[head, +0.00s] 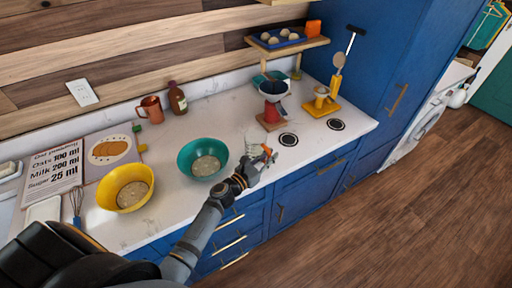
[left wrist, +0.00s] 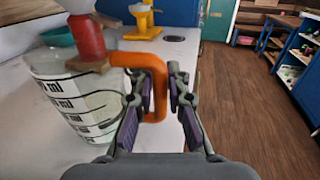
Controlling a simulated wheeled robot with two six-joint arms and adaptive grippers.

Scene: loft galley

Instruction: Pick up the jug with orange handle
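The jug (head: 251,144) stands upright on the white counter near its front edge. It is clear with dark ml markings, and its orange handle (head: 266,154) points toward the front. The jug's body (left wrist: 78,103) fills the left of the left wrist view. My left gripper (head: 245,172) is at the handle side of the jug. In the left wrist view the orange handle (left wrist: 156,108) lies between the two fingers of the left gripper (left wrist: 160,100), which look apart, with a gap by the right finger. My right gripper is not in view.
A teal bowl (head: 187,150) and a yellow bowl (head: 122,207) stand left of the jug. A red-based scale (head: 272,112) stands behind it, and a yellow stand (head: 321,108) is to the right. Counter between the jug and the brown bottle (head: 177,98) is clear.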

